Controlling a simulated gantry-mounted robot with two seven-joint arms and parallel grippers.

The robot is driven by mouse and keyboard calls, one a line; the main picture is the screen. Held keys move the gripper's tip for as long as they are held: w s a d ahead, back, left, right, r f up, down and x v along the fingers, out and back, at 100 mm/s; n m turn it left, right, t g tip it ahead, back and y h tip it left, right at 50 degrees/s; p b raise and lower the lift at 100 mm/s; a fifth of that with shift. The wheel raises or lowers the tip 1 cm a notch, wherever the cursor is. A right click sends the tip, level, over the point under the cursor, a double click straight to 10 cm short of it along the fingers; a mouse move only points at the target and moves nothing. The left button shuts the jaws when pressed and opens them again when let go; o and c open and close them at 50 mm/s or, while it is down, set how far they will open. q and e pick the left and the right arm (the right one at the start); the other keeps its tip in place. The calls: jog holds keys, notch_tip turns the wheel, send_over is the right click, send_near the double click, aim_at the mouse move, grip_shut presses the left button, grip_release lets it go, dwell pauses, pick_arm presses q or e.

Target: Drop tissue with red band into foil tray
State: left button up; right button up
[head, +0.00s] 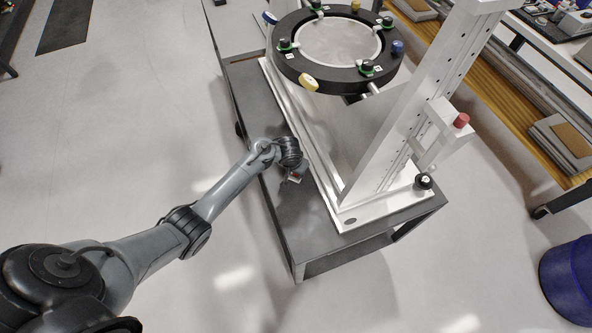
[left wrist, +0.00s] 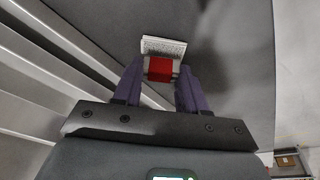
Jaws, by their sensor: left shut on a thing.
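The tissue with the red band (left wrist: 164,46) is a small white printed-looking pad with a red strip around it. My left gripper (left wrist: 160,72) is shut on it, with a purple finger on each side of the red band. In the head view the left gripper (head: 295,176) is over the dark grey cart top, beside the white fixture base, and a bit of red shows at it. I cannot tell whether the tissue touches the cart top. I cannot make out a foil tray in either view. My right gripper is not in view.
The white mirror fixture (head: 372,150) with a black ring (head: 292,66) stands on the dark cart (head: 300,232). A wooden-edged bench (head: 500,92) is at the right, and a blue bin (head: 568,280) at lower right. The floor left of the cart is clear.

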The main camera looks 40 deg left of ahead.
pick_arm(q)
jog(key=shift+f, duration=0.2)
jog(key=o, duration=1.1)
jog(key=shift+r, duration=0.1)
jog(key=a+p+v, duration=0.1)
jog(key=p+v, duration=0.4)
jog(key=v, duration=0.7)
jog(key=s+d+r+m, duration=0.2)
jog(key=s+d, duration=0.3)
jog(key=s, duration=0.5)
jog(key=s+d+r+m, duration=0.2)
jog(key=s+d, duration=0.3)
jog(key=s, duration=0.6)
jog(key=shift+s+r+t, duration=0.2)
jog(key=shift+s+t, duration=0.05)
jog(key=shift+t, duration=0.15)
jog(key=o, duration=0.5)
jog(key=shift+m+h, duration=0.3)
jog(key=shift+h, duration=0.1)
jog(key=s+r, duration=0.1)
jog(key=s+d, duration=0.1)
jog(key=s+d+r, duration=0.1)
jog(key=s, duration=0.1)
jog(key=shift+r, duration=0.4)
